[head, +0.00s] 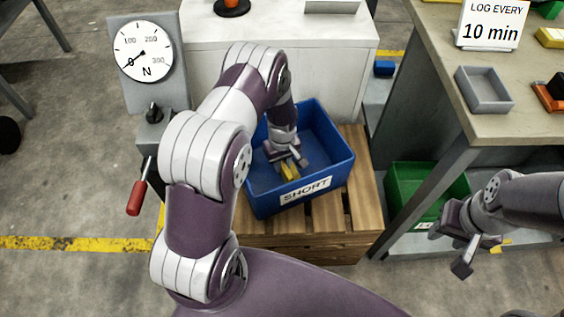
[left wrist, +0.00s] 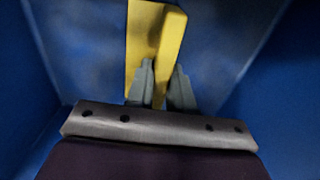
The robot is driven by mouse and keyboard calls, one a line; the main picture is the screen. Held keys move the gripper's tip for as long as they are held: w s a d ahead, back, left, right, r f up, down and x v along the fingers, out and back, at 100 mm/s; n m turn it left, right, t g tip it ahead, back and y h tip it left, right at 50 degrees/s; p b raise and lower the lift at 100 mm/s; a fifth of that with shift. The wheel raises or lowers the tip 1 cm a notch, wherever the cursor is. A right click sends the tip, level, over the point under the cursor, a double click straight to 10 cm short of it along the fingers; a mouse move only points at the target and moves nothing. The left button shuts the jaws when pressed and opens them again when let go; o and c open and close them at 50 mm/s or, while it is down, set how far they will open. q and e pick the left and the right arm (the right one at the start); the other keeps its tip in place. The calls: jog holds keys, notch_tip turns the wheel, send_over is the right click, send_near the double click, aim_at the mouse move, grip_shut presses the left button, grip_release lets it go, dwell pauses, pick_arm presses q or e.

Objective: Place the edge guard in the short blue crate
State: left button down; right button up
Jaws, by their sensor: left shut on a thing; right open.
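The short blue crate (head: 335,165), labelled SHORT, stands on a wooden pallet in the middle of the head view. My left gripper (head: 288,166) reaches down inside it. It is shut on the yellow edge guard (head: 289,172), an angled piece that shows clearly between the fingers in the left wrist view (left wrist: 154,50). Blue crate walls (left wrist: 285,80) surround it there. Whether the edge guard touches the crate floor I cannot tell. My right gripper (head: 467,252) is open and empty at the right, near the table leg.
The wooden pallet (head: 300,243) bears the crate. A gauge stand (head: 145,60) with a red-handled lever (head: 137,197) is at left. A white cabinet (head: 320,50) stands behind. A table (head: 440,70) with a grey tray (head: 484,90) is at right, above a green crate (head: 420,185).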

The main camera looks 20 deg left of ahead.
pick_arm(q)
jog(key=c, duration=1)
grip_release()
jog(key=shift+f, duration=0.1)
notch_tip(320, 180, up, 12)
jog(key=p, duration=0.4)
jog(key=s+d+r+m, duration=0.1)
jog(key=s+r+m, duration=0.2)
jog(key=s+r, duration=0.2)
jog(key=s+d+r+m+t, duration=0.1)
jog(key=s+d+r+m, duration=0.1)
jog(key=s+r, duration=0.3)
jog(key=s+d+r+m, duration=0.1)
jog(key=s+r+m, duration=0.3)
jog(key=s+r, duration=0.1)
jog(key=shift+d+m, duration=0.2)
jog(key=shift+m, duration=0.2)
